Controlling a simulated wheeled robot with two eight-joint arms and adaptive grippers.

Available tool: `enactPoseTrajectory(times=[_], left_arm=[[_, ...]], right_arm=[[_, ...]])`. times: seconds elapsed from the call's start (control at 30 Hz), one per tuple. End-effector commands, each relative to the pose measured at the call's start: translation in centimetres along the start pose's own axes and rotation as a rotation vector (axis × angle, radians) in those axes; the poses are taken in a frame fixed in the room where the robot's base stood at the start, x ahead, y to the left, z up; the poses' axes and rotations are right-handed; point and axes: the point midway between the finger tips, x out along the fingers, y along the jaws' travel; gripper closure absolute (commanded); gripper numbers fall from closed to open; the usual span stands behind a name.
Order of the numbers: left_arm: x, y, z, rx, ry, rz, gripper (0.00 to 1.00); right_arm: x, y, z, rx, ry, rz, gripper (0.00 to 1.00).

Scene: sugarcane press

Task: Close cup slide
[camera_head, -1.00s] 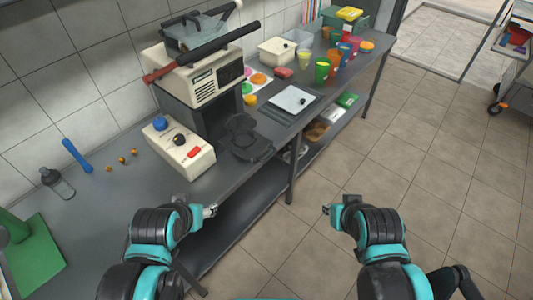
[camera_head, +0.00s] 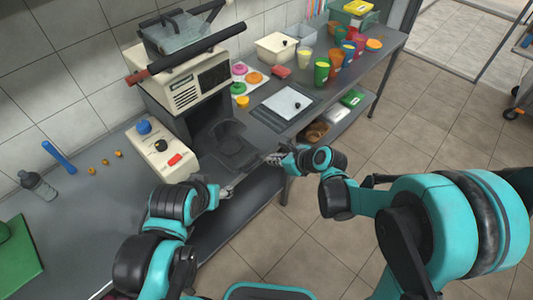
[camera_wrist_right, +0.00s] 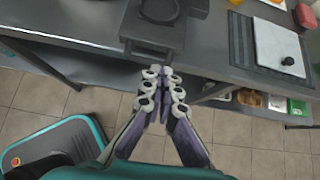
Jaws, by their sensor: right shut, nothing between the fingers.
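The black cup slide (camera_head: 232,147) sticks out from the front of the cream and black press (camera_head: 196,88), toward the bench's front edge. In the right wrist view the slide (camera_wrist_right: 143,33) shows a round recess and a front handle bar, just beyond my fingertips. My right gripper (camera_head: 270,158) is shut and empty, in front of the slide and slightly right of it in the head view; its fingers (camera_wrist_right: 161,76) point at the slide's front. I cannot tell whether they touch it. My left gripper (camera_head: 227,190) is near the bench's front edge, apart from the slide; its fingers are small.
A control box (camera_head: 162,148) with blue, black and red controls stands left of the slide. A white board with a black knob (camera_head: 287,102) lies to the right, with several coloured cups (camera_head: 322,70) behind.

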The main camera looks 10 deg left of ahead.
Motion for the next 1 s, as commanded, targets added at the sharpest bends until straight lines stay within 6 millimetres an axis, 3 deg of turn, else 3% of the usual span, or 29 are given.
enactPoseTrajectory(times=[0.17,0.6,1.0], left_arm=[[0.6,0.0,0.4,0.0,0.0,0.0,0.44],[2.6,0.0,1.9,0.0,0.0,0.0,0.44],[2.8,0.0,2.0,0.0,0.0,0.0,0.44]], right_arm=[[1.9,0.1,-0.1,0.022,-0.003,0.005,1.0],[9.1,0.1,-0.1,0.019,-0.003,0.004,1.0],[10.1,0.1,0.1,0.019,-0.002,0.002,1.0]])
